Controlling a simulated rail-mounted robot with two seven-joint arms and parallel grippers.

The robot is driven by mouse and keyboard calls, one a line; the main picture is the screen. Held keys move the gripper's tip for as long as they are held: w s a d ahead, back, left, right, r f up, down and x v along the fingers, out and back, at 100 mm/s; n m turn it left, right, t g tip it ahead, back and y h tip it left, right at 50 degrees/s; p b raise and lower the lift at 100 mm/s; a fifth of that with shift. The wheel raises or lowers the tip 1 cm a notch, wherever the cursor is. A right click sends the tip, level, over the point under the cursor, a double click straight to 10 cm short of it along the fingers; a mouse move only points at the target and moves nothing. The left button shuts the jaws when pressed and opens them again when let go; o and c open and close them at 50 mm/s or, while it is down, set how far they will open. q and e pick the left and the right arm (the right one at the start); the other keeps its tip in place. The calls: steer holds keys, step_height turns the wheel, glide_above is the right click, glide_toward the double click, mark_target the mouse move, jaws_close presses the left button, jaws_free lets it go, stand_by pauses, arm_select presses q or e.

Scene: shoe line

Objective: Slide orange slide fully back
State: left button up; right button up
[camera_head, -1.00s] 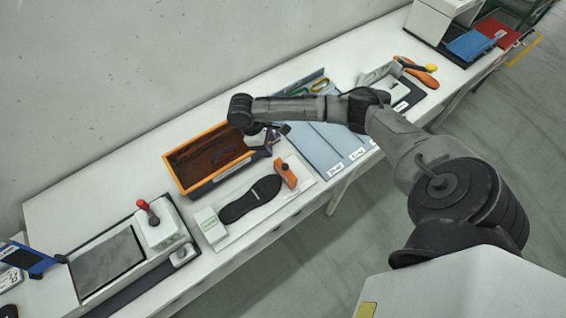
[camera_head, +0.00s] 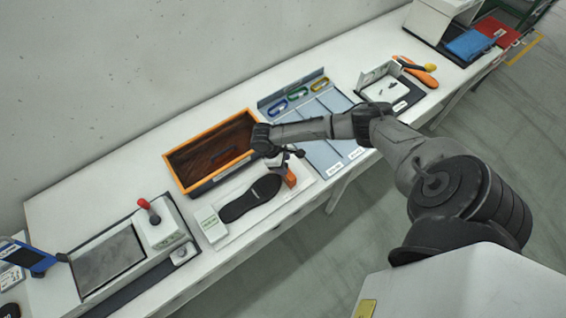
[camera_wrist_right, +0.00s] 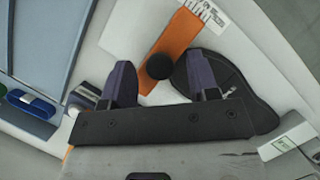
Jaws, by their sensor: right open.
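The orange slide (camera_head: 290,178) stands on a white board beside a black shoe sole (camera_head: 250,197). In the right wrist view the orange slide (camera_wrist_right: 178,42) is a long bar with a round black knob (camera_wrist_right: 159,66) at its near end. My right gripper (camera_head: 286,158) is just above and behind the slide. In the wrist view its two fingers (camera_wrist_right: 165,84) are apart, with the slide's knob end showing between and beyond them. They hold nothing, and I cannot tell whether they touch the slide. My left gripper is not in view.
An orange-rimmed box (camera_head: 200,187) stands behind the sole. A white block (camera_head: 211,226) lies left of the sole. A blue-grey tray with coloured clips (camera_head: 330,163) is to the right. The wall is behind the bench.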

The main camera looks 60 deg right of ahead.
jaws_close()
stand_by(0.6)
